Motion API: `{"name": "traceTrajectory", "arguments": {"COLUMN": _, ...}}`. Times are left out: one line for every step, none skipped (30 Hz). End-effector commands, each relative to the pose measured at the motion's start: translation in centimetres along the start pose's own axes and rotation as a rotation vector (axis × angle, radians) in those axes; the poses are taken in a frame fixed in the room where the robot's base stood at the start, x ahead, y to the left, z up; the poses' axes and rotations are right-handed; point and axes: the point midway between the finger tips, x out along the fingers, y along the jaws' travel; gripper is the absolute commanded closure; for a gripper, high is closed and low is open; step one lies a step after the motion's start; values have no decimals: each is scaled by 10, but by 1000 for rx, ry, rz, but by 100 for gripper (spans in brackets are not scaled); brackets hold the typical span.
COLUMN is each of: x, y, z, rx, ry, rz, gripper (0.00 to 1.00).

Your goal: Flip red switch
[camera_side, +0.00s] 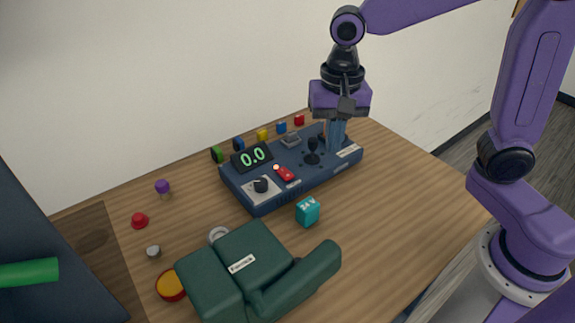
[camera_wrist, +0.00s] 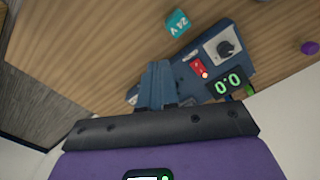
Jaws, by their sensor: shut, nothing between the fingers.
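The red switch (camera_side: 284,173) sits on top of the dark blue console (camera_side: 263,208), between the black knob (camera_side: 261,185) and the black joystick (camera_side: 312,152). It also shows in the wrist view (camera_wrist: 197,68), with a small light spot at one end. My gripper (camera_side: 336,136) points down over the right end of the console, to the right of the joystick and apart from the switch. Its blue-grey fingers are shut and empty. In the wrist view the fingers (camera_wrist: 158,84) hide part of the console. Whether the fingertips touch the console cannot be told.
The console's display (camera_side: 252,156) reads 0.0. Several small coloured blocks stand along its back. A teal 24 V cube (camera_side: 307,210) stands in front. A dark green tool (camera_side: 258,268) lies at the front left. The table (camera_side: 400,200) is clear at the right.

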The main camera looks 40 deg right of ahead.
Motion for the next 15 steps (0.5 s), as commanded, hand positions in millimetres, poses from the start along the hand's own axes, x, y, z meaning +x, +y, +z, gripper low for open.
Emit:
{"name": "traceTrajectory", "arguments": {"x": 0, "y": -9, "z": -7, "rx": 84, "ry": -1, "rz": 3, "gripper": 100}}
{"name": "traceTrajectory", "arguments": {"x": -1, "y": -14, "z": -12, "rx": 136, "ry": 0, "rz": 3, "gripper": 100}}
{"name": "traceTrajectory", "arguments": {"x": -1, "y": -20, "z": -17, "rx": 204, "ry": -1, "rz": 5, "gripper": 100}}
{"name": "traceTrajectory", "arguments": {"x": -1, "y": -24, "z": -21, "rx": 255, "ry": 0, "rz": 4, "gripper": 100}}
{"name": "traceTrajectory", "arguments": {"x": -1, "y": -29, "z": -26, "rx": 307, "ry": 0, "rz": 5, "gripper": 100}}
{"name": "traceTrajectory", "arguments": {"x": -1, "y": -34, "z": -31, "rx": 375, "ry": 0, "rz": 6, "gripper": 100}}
{"name": "traceTrajectory", "arguments": {"x": -2, "y": -38, "z": -36, "rx": 427, "ry": 0, "rz": 6, "gripper": 100}}
{"name": "traceTrajectory", "arguments": {"x": -1, "y": -42, "z": -40, "rx": 478, "ry": 0, "rz": 8, "gripper": 100}}
{"name": "traceTrajectory", "arguments": {"x": -2, "y": -47, "z": -46, "rx": 547, "ry": 0, "rz": 8, "gripper": 100}}
{"name": "traceTrajectory", "arguments": {"x": -1, "y": -50, "z": -50, "rx": 595, "ry": 0, "rz": 9, "gripper": 100}}
{"name": "traceTrajectory", "arguments": {"x": -1, "y": -54, "z": -54, "rx": 643, "ry": 0, "rz": 9, "gripper": 100}}
{"name": "traceTrajectory", "arguments": {"x": -1, "y": -58, "z": -59, "rx": 705, "ry": 0, "rz": 10, "gripper": 100}}
{"name": "traceTrajectory", "arguments": {"x": -1, "y": -60, "z": -62, "rx": 749, "ry": 1, "rz": 10, "gripper": 100}}
{"name": "traceTrajectory", "arguments": {"x": -1, "y": -63, "z": -66, "rx": 789, "ry": 1, "rz": 11, "gripper": 100}}
{"name": "traceTrajectory", "arguments": {"x": -1, "y": -66, "z": -70, "rx": 839, "ry": 1, "rz": 12, "gripper": 100}}
